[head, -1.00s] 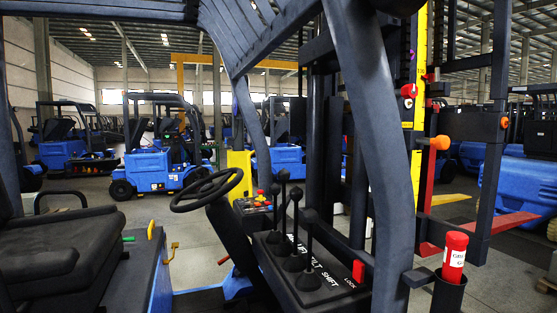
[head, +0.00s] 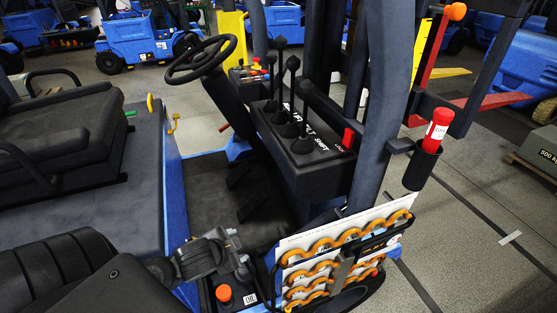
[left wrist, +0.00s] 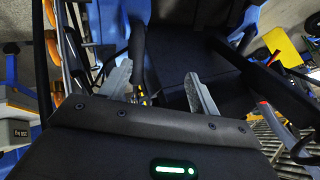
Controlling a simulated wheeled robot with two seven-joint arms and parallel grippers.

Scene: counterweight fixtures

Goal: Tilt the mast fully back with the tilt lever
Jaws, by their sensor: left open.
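Three upright levers with black knobs stand in a row on the black console (head: 325,168) in the head view. White labels, including TILT and SHIFT, run beside their bases. The middle lever (head: 292,63) appears to be the tilt lever. The far lever (head: 280,42) and near lever (head: 307,88) flank it. The dark mast uprights (head: 334,45) rise behind the console, their tops cut off, so I cannot tell their tilt. My left gripper (left wrist: 160,72) is open in the left wrist view, with nothing visible between its grey fingers. My right gripper is not seen.
A steering wheel (head: 202,58) stands left of the levers. A dark blue post (head: 382,100) and a red cylinder in a holder (head: 437,130) are to the right. A rack with orange wavy strips (head: 345,245) and an orange knob (head: 223,292) are in front. The seat (head: 60,125) is at left.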

